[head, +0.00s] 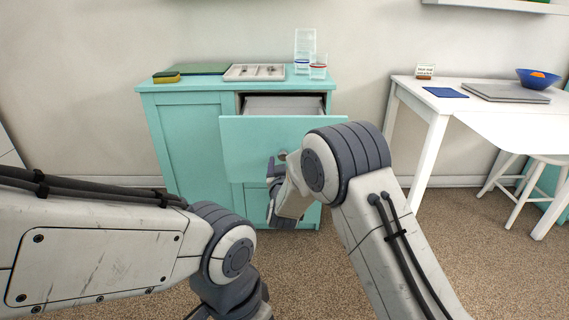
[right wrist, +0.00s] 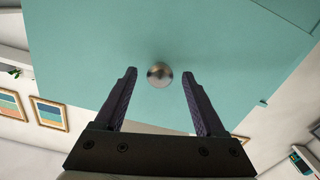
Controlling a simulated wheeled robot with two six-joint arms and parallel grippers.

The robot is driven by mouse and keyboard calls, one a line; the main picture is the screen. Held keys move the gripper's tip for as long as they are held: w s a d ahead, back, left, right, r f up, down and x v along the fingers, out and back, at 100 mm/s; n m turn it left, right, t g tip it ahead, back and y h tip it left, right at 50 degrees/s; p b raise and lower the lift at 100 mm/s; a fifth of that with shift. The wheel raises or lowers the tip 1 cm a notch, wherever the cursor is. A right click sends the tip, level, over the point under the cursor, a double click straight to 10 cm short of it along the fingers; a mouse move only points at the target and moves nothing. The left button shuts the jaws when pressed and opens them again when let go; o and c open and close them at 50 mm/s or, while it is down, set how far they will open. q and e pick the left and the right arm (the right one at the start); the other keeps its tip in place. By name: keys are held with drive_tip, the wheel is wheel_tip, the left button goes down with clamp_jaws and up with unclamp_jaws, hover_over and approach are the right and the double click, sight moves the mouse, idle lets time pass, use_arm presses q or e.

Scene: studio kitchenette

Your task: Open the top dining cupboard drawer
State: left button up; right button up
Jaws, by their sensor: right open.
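The turquoise dining cupboard (head: 185,145) stands against the wall in the head view. Its top drawer (head: 250,140) is pulled out, and the pale inside (head: 284,105) shows behind the drawer front. The round metal knob is in the right wrist view (right wrist: 159,75), in front of my right gripper and between the lines of its fingers. My right gripper (right wrist: 159,98) is open, with a finger on each side of the knob and not touching it. In the head view my right gripper (head: 276,172) is at the drawer front, partly hidden by my arm. My left gripper is not visible.
On the cupboard top are a grey tray (head: 254,72), a green board (head: 200,69), a sponge (head: 166,77) and clear glasses (head: 318,67). A white table (head: 440,105) with a laptop (head: 505,92) and blue bowl (head: 538,78) stands right, with a stool (head: 540,160). Carpet (head: 480,240) is clear in front.

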drive_tip(key=s+p, duration=0.2)
drive_tip(key=s, duration=0.8)
drive_tip(key=shift+s, duration=0.25)
